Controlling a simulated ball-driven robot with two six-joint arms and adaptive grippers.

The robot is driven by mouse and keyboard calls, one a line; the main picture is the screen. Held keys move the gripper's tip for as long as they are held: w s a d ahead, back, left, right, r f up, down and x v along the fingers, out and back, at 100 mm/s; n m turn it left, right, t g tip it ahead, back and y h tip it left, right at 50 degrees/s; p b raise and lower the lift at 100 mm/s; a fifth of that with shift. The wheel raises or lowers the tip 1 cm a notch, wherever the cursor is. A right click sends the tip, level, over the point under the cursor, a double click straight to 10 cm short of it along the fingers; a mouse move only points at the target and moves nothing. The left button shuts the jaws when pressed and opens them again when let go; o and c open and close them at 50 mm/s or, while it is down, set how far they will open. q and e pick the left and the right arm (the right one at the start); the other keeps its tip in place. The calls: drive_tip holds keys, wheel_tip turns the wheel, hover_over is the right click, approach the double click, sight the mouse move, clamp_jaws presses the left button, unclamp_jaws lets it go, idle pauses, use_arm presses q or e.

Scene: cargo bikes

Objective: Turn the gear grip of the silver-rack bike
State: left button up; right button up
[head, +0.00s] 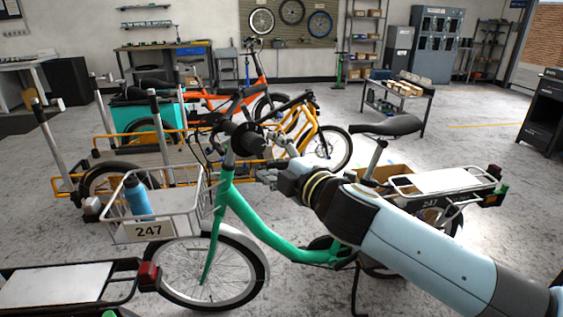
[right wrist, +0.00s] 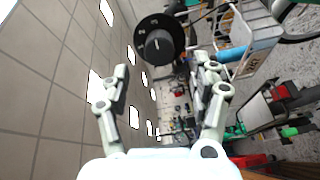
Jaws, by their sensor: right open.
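The silver-rack bike (head: 239,212) is green, with a white wire basket marked 247 at the front and a pale rear rack (head: 440,181). Its gear grip (head: 248,139) is a black round part at the handlebar, partly hidden by other handlebar parts. In the right wrist view the gear grip (right wrist: 158,42) is a black dial with white marks and a raised knob. My right gripper (head: 264,168) is beside the handlebar. In the right wrist view my right gripper (right wrist: 163,78) is open and empty, with the dial beyond its fingertips, apparently apart from them. My left gripper is not in view.
A blue bottle (head: 136,197) stands in the wire basket (head: 175,207). Another bike's rack (head: 60,287) with a red light is at the lower left. Orange and yellow bikes stand close behind the handlebar. Open floor lies at the right.

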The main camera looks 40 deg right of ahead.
drive_tip(key=shift+s+a+r, duration=0.1)
drive_tip(key=shift+s+a, duration=0.05)
drive_tip(key=shift+s, duration=0.65)
drive_tip(key=shift+s+a, duration=0.1)
drive_tip(key=shift+s, duration=0.7)
